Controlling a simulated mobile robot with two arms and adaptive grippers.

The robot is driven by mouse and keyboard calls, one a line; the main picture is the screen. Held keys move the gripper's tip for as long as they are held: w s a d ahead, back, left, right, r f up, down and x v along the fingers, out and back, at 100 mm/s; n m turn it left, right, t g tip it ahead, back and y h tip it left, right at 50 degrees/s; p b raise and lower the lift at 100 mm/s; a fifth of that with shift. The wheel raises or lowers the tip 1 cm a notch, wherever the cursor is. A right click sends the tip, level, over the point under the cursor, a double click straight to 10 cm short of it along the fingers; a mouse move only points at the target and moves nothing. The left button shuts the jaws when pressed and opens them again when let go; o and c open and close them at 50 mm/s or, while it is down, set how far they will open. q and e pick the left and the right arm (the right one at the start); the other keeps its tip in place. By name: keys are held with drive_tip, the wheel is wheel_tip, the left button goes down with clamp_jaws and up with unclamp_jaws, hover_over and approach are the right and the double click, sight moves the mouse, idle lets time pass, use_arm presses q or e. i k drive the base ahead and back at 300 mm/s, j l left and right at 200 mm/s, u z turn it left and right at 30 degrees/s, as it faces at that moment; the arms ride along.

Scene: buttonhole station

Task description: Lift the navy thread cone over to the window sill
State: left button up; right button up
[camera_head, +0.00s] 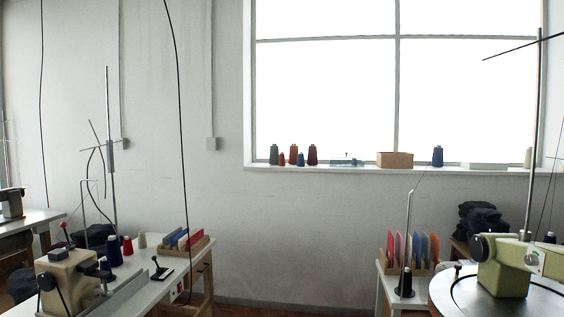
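A navy thread cone (113,251) stands upright on the left sewing table (150,292), beside a smaller red cone (128,246) and behind the beige machine (70,282). The window sill (350,170) runs along the back wall under the bright window. A blue cone (437,157) stands on the sill toward its right end. A dark cone (405,284) stands on a spindle at the right table; its exact colour is hard to tell. Neither of my grippers shows in the head view.
The sill also holds several dark and red cones (293,155), a blue-grey item (347,162), a cardboard box (395,160) and a pale flat box (485,166). Card racks (185,245) and a green machine (503,268) flank an open floor gap. Thin poles and cables rise over the tables.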

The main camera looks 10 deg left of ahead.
sight(105, 263)
drive_tip(key=i+j+u, duration=0.2)
drive_tip(key=u, duration=0.2)
drive_tip(key=i+u, duration=0.35)
drive_tip(key=i+j+u, duration=0.1)
drive_tip(key=i+u, duration=0.15)
drive_tip(key=u, duration=0.15)
drive_tip(key=i+l+u, duration=0.1)
drive_tip(key=i+u, duration=0.25)
drive_tip(key=i+l+u, duration=0.1)
drive_tip(key=l+u, duration=0.15)
drive_tip(key=u, duration=0.25)
drive_tip(key=l+u, duration=0.3)
drive_tip(key=u, duration=0.15)
drive_tip(key=l+u, duration=0.3)
drive_tip(key=u, duration=0.2)
drive_tip(key=i+l, duration=0.05)
